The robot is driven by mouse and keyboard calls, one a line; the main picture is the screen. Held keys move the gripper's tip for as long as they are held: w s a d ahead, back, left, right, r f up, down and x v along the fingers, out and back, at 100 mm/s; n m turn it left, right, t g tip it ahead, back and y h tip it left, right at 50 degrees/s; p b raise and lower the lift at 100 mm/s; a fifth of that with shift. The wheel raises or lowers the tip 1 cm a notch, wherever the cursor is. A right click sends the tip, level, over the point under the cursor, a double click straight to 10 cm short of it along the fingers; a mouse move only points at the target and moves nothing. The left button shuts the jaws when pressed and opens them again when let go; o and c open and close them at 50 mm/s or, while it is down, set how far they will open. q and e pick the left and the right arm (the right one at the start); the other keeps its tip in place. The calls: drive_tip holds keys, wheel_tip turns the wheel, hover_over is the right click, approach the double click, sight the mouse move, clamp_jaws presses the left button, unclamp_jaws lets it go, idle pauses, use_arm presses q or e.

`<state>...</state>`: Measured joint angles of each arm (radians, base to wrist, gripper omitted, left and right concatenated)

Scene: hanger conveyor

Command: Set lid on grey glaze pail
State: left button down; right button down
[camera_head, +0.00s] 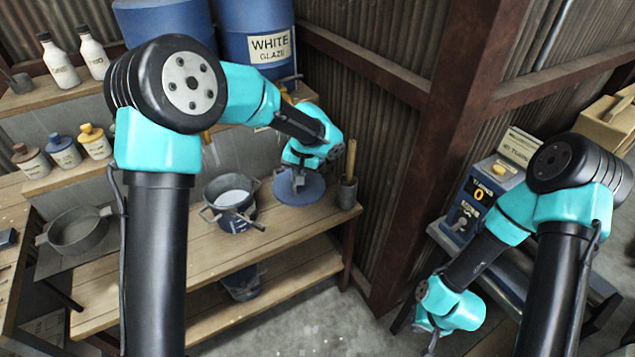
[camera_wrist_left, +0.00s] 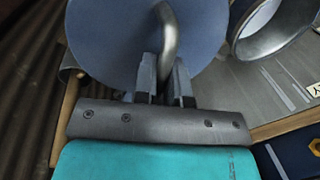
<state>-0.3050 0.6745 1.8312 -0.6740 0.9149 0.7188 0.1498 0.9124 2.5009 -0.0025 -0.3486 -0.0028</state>
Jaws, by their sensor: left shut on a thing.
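The grey pail (camera_head: 231,203) stands upright and open on the wooden bench, with pale glaze inside and a tool or handle across its rim. A round blue-grey lid (camera_head: 304,194) is just right of it, near the bench's back edge. My left gripper (camera_head: 299,181) is over the lid. In the left wrist view, its fingers (camera_wrist_left: 165,75) are shut on the curved metal handle of the lid (camera_wrist_left: 110,35). An open metal rim, probably the pail's (camera_wrist_left: 252,42), shows at the upper right there. I cannot tell whether the lid touches the bench. My right gripper (camera_head: 430,338) hangs low at right, its jaws unclear.
A grey pan (camera_head: 76,231) is at left, below shelved bottles (camera_head: 62,150). Blue drums (camera_head: 256,35) stand behind. A control box (camera_head: 478,200) is at right. The bench front is clear.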

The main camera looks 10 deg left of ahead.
use_arm(q)
drive_tip(key=a+r+n, duration=0.1)
drive_tip(key=a+n, duration=0.2)
drive_tip(key=a, duration=0.9)
drive_tip(key=a+r+n+g, duration=0.1)
drive_tip(key=a+n, duration=0.2)
drive_tip(key=a, duration=0.9)
drive_tip(key=shift+w+r+n, duration=0.35)
drive_tip(key=shift+w+n, duration=0.05)
drive_tip(key=shift+w, duration=0.05)
drive_tip(key=shift+d+f, duration=0.1)
drive_tip(key=shift+f, duration=0.1)
drive_tip(key=shift+d+x, duration=0.15)
drive_tip(key=shift+x, duration=0.75)
drive_tip(key=shift+d+x, duration=0.2)
drive_tip(key=shift+x, duration=0.65)
drive_tip(key=shift+d+x, duration=0.15)
drive_tip(key=shift+x, duration=0.75)
drive_tip(key=shift+w+f, duration=0.25)
drive_tip(key=shift+f, duration=0.9)
drive_tip(key=c, duration=1.4)
unclamp_jaws()
drive_tip(key=o, duration=0.5)
